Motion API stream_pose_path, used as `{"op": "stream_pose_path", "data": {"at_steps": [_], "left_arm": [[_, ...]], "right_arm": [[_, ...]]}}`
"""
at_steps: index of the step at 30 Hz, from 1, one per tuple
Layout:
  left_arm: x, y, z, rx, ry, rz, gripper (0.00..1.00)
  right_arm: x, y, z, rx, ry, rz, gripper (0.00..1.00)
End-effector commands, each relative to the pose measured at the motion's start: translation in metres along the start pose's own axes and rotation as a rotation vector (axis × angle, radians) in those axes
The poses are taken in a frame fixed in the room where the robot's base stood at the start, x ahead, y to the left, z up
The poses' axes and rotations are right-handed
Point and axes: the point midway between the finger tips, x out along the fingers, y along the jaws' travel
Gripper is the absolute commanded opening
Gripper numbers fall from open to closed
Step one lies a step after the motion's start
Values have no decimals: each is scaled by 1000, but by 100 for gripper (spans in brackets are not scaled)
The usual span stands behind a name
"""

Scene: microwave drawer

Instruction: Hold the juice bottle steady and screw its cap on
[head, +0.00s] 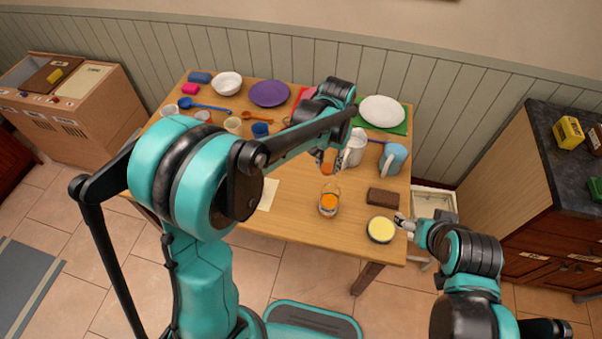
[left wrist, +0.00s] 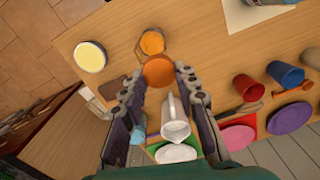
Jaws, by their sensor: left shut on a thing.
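The juice bottle (head: 328,205), clear with orange juice inside, stands upright on the wooden table near its front. In the left wrist view the bottle (left wrist: 152,42) shows just beyond my fingertips. My left gripper (head: 326,160) is shut on the round orange cap (left wrist: 158,72), held between its two fingertips. The cap is behind the bottle in the head view and apart from it in the picture; its exact height is hard to tell. My right gripper (head: 404,222) is at the table's front right, away from the bottle; its fingers are too small to read.
A pale yellow round dish (head: 381,230) sits beside my right gripper. A brown block (head: 382,197), white jug (head: 356,147) and blue jug (head: 393,160) stand right of the bottle. Cups, bowls and plates fill the back. A paper sheet (head: 268,194) lies left, with bare table around it.

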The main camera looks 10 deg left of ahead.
Motion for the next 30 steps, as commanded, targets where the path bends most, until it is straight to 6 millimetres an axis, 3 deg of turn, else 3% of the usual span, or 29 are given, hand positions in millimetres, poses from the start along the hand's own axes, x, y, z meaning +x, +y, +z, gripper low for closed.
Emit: {"op": "stream_pose_path", "data": {"at_steps": [4,15,30], "left_arm": [[-14,19,-7,35,0,0,21],[-15,21,-8,39,0,0,21],[18,21,-8,38,0,0,21]], "right_arm": [[0,0,0,0,0,0,75],[0,0,0,0,0,0,75],[0,0,0,0,0,0,75]]}}
